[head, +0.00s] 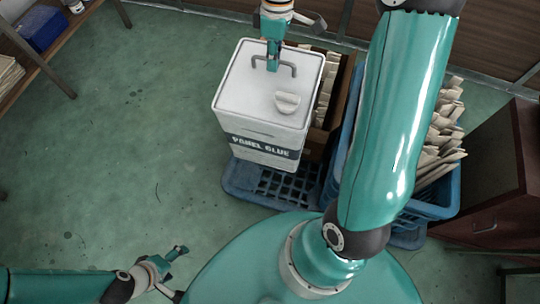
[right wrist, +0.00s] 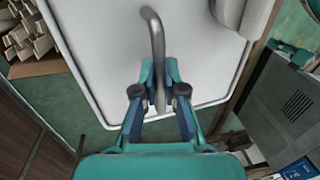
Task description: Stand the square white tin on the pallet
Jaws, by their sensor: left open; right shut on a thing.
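The square white tin (head: 250,105), labelled PANEL GLUE, has a bent grey handle and a round cap on its lid. My right gripper (head: 273,62) is shut on the handle; the right wrist view shows its fingers (right wrist: 160,95) on either side of the handle bar (right wrist: 153,30), above the white lid (right wrist: 95,60). The blue slatted pallet (head: 245,180) shows below and around the tin's lower end. The tin hides part of it, and I cannot tell whether the tin's base touches it. My left gripper (head: 178,272) is open and empty at the lower left, away from the tin.
A blue crate (head: 345,125) of wooden pieces stands right of the tin, partly behind my right arm. A brown box (head: 325,135) of similar pieces is beside it. A dark red cabinet (head: 490,170) is at the right, a shelf (head: 60,50) at upper left. Green floor (head: 110,140) is clear at left.

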